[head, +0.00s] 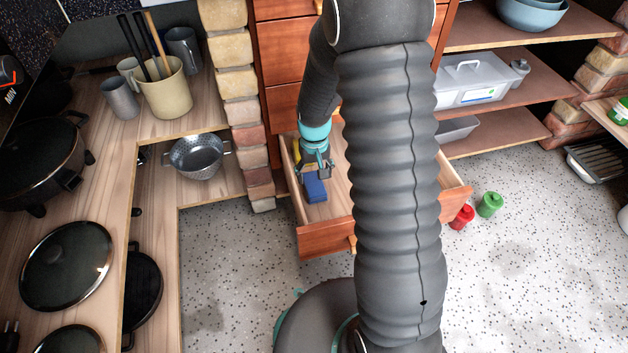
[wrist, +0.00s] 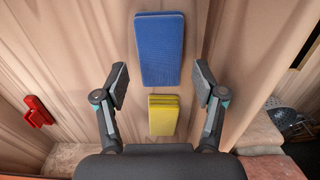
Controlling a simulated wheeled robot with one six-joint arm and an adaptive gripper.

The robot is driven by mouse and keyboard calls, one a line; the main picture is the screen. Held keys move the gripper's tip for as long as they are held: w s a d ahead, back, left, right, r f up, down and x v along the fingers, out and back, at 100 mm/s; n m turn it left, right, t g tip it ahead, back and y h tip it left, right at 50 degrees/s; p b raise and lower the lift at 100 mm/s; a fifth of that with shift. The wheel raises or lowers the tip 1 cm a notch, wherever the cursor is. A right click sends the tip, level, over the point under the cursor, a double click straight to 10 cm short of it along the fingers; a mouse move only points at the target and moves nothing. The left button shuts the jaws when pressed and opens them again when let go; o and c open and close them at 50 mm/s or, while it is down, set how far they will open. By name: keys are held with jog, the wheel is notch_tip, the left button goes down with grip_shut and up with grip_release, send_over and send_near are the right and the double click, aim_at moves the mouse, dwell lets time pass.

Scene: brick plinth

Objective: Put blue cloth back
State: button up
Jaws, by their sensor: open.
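The blue cloth (head: 315,189) is a folded rectangle lying in the open wooden drawer (head: 325,238). In the wrist view the blue cloth (wrist: 160,42) lies flat ahead of my gripper, on the pale wood drawer bottom. My gripper (head: 318,171) is inside the drawer's outline, just behind the cloth in the head view. The wrist view shows my gripper (wrist: 160,72) with its fingers wide apart and nothing held, the near part of the cloth between the fingertips in the picture. I cannot tell the height gap.
A yellow folded stack (wrist: 163,115) lies just below the blue cloth in the wrist view. A red item (wrist: 38,112) shows at left there. Red (head: 461,217) and green (head: 489,205) jars stand on the floor right of the drawer. A brick pillar (head: 240,110) is left of it.

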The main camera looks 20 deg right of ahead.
notch_tip(320, 180, up, 7)
notch_tip(320, 180, up, 15)
jog(key=t, duration=0.3)
send_over(314, 184)
jog(key=s, duration=0.8)
jog(key=s+r+t, duration=0.1)
jog(key=s+r, duration=0.2)
jog(key=s, duration=0.4)
jog(key=s+r+t, duration=0.1)
jog(key=s+r, duration=0.3)
jog(key=s, duration=0.3)
jog(key=shift+s+r+t+p, duration=0.3)
jog(key=shift+s+p, duration=0.05)
jog(key=shift+p, duration=0.1)
jog(key=shift+c, duration=0.3)
